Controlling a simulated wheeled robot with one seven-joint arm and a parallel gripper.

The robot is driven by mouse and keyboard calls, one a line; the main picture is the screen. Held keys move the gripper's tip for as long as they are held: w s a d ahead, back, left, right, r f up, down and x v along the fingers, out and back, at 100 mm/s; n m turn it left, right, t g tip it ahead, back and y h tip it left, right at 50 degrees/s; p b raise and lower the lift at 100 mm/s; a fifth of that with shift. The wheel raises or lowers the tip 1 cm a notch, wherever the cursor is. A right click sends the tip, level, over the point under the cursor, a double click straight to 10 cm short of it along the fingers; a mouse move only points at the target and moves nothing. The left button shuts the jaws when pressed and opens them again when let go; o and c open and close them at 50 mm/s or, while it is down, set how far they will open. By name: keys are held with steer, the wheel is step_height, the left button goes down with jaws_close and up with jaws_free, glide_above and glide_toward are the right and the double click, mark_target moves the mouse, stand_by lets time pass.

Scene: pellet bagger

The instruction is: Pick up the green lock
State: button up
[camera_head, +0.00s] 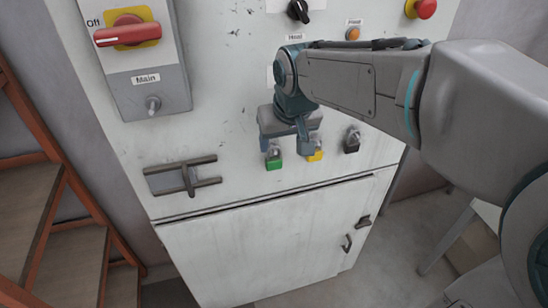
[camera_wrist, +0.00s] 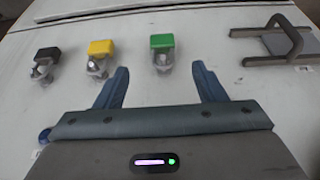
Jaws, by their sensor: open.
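The green lock (camera_head: 273,164) hangs on the white cabinet front, at the left end of a row of three locks in the head view. In the wrist view the green lock (camera_wrist: 162,42) has a green body with a silver metal part below it. My gripper (camera_head: 284,149) is in front of the panel, by the green and yellow locks. In the wrist view my gripper (camera_wrist: 160,76) is open and empty. The green lock lies ahead of the gap between its fingers, roughly centred, and looks apart from both fingers.
A yellow lock (camera_wrist: 101,48) and a black lock (camera_wrist: 46,55) sit beside the green one. A metal handle frame (camera_head: 183,177) sticks out left of the row. A grey main switch box (camera_head: 150,85) is higher up. Wooden-tread stairs (camera_head: 78,262) stand at far left.

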glide_above(275, 161)
steer(key=s+d, duration=0.1)
steer(key=s, duration=0.1)
step_height(275, 161, down, 5)
steer(key=shift+a+p+x, duration=0.1)
steer(key=shift+p+x, duration=0.2)
steer(key=shift+x, duration=1.05)
steer(key=shift+a+p+x, duration=0.15)
steer(key=shift+p+x, duration=0.1)
steer(key=shift+x, duration=1.1)
steer(key=shift+r, duration=0.1)
steer(key=shift+c, duration=0.3)
steer(key=c, duration=1)
